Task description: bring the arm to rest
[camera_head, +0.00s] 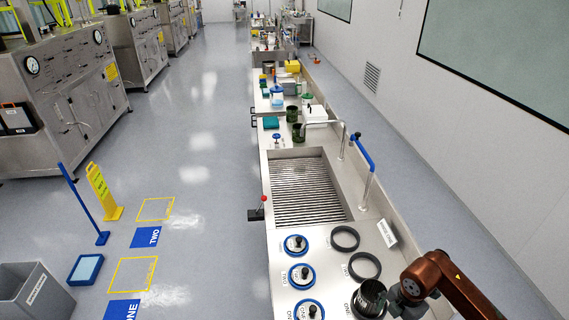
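My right arm (450,285) comes in from the lower right, copper-brown. Its gripper (398,296) is at the right side of a dark metal cylinder (370,296), close to it or touching. The cylinder stands upright at the lowest of the black rings near the counter's front. The fingers are partly hidden and small, so I cannot tell whether they are open or shut on the cylinder. My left gripper is not in view.
Two empty black rings (345,238) and several blue-rimmed lids (296,244) lie on the steel counter (325,250). Behind them are a slatted sink (308,190) and a blue-handled tap (363,152). A grey bin (35,298) stands on the floor at left. The aisle floor (200,210) is mostly clear.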

